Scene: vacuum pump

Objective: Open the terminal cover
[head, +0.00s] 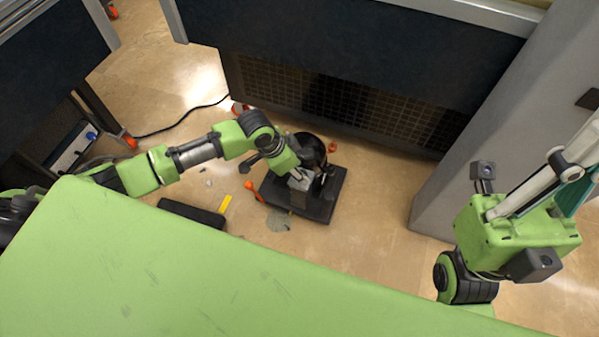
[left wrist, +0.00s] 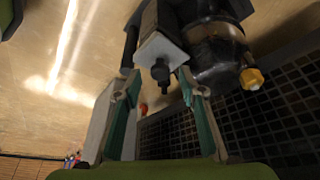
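The dark vacuum pump (head: 312,150) stands on a black base (head: 318,207) on the floor; it also shows upside down in the left wrist view (left wrist: 215,60). A pale grey box-like part with a flat plate (left wrist: 160,50), possibly the terminal cover, shows on the pump, with a black knob-like fitting (left wrist: 160,73) below it. My left gripper (left wrist: 163,88) is open, its green-padded fingers apart on either side of the fitting; contact cannot be told. In the head view the left gripper (head: 299,180) is at the pump's front. My right gripper (head: 562,180) is away at the right, partly cut off.
A black flat box (head: 191,214), a yellow strip (head: 225,204) and an orange-red item (head: 254,191) lie left of the pump. A black cable (head: 180,122) crosses the floor. A meshed dark panel (head: 350,105) stands close behind. Floor right of the pump is clear.

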